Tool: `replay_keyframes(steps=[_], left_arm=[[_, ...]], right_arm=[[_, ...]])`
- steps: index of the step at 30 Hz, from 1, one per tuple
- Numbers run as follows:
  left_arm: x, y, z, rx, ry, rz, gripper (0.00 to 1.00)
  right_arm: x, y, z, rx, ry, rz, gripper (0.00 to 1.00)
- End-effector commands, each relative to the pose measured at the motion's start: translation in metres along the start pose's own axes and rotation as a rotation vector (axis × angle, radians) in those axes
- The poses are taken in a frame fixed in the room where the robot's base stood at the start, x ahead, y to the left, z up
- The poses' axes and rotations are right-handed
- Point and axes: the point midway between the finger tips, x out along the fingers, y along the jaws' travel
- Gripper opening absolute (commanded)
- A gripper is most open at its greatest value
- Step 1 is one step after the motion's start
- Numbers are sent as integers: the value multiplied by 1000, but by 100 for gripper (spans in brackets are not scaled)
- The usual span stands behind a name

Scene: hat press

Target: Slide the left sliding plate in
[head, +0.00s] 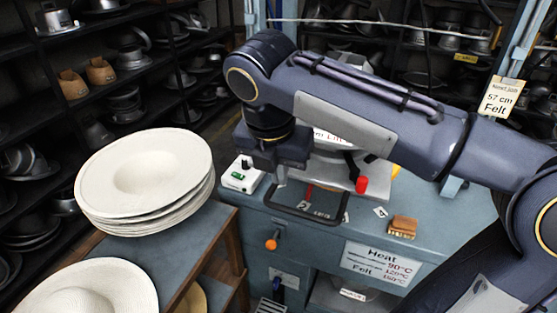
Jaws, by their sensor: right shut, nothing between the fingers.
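A light grey metal plate (330,174) lies on the blue-grey press bench, partly hidden behind my right arm and gripper. A dark rounded frame (318,221), like a pull handle, sticks out at its front left over the bench top. I cannot tell for certain which part is the left sliding plate. My right gripper (281,178) points down at the left end of the dark frame, shut and empty. Whether it touches the frame is not clear. My left gripper is out of view.
A red knob (361,185) stands right of the plate, and a wooden brush (403,227) lies near the bench's front edge. A white switch box (242,176) sits at left. A stack of pale hats (145,170) stands on a side table. Shelves of metal moulds line the back.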

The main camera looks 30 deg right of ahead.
Motion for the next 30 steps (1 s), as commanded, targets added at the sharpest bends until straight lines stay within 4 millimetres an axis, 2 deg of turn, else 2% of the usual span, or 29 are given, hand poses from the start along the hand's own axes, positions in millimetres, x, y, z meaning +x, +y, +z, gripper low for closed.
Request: replay_keyframes(steps=[3, 8, 9, 12, 16, 30], left_arm=[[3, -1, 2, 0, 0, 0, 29], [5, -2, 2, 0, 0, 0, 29], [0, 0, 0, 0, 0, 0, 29], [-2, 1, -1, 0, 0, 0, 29], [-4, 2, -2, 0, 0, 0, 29], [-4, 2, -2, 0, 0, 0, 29]], right_arm=[[29, -2, 0, 2, 2, -6, 0], [61, -1, 0, 2, 2, -4, 0], [58, -1, 10, 6, 2, -1, 0], [61, -1, 24, 6, 2, -1, 0], [64, -1, 35, 4, 2, 0, 0], [66, -1, 39, 3, 1, 1, 0]])
